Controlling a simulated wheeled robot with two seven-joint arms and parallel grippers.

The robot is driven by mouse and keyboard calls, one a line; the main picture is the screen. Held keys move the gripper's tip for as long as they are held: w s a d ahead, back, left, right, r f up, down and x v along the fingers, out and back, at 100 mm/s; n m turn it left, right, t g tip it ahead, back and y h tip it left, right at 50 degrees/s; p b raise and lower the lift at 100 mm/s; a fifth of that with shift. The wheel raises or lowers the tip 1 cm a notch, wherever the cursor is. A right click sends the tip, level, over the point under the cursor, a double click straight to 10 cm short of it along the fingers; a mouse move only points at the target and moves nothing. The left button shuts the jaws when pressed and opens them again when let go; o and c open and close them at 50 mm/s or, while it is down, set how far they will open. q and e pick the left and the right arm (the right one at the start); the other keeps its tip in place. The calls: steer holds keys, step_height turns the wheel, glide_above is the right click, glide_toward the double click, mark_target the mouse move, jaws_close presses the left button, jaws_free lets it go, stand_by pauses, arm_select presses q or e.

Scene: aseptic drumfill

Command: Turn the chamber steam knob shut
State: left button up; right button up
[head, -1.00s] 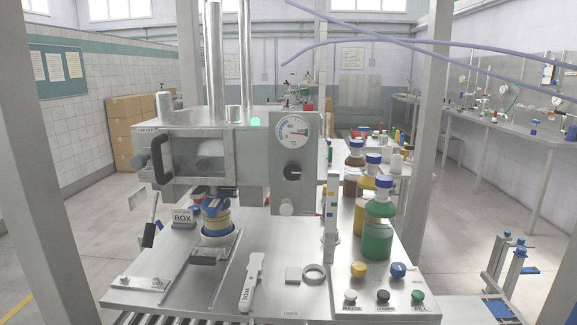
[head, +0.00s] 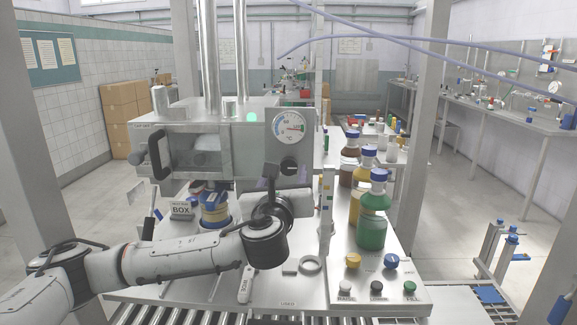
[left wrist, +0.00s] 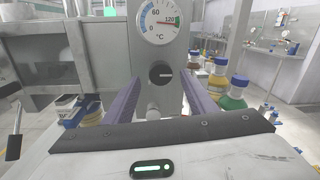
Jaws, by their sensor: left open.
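The chamber steam knob (head: 289,166) is a black round knob on the grey front panel, below a round temperature dial (head: 289,127). In the left wrist view the knob (left wrist: 159,74) shows a pale pointer mark lying about level. My left gripper (head: 279,176) is just in front of the panel, partly hidden by its own wrist in the head view. In the left wrist view its two purple-grey fingers (left wrist: 160,90) are apart, one on each side of the knob, with nothing between them that I can see held. My right gripper is not in view.
A silver knob (left wrist: 152,112) sits lower on the panel. The chamber's black handle (head: 159,154) is to the left. Bottles, including a green one (head: 371,230), stand to the right. Yellow and blue knobs (head: 353,261) and push buttons are at the bench's front right.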

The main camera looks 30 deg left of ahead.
mark_target(288, 168)
arm_select(q)
steer(key=x, duration=0.5)
steer(key=shift+w, duration=0.15)
steer(key=c, duration=1)
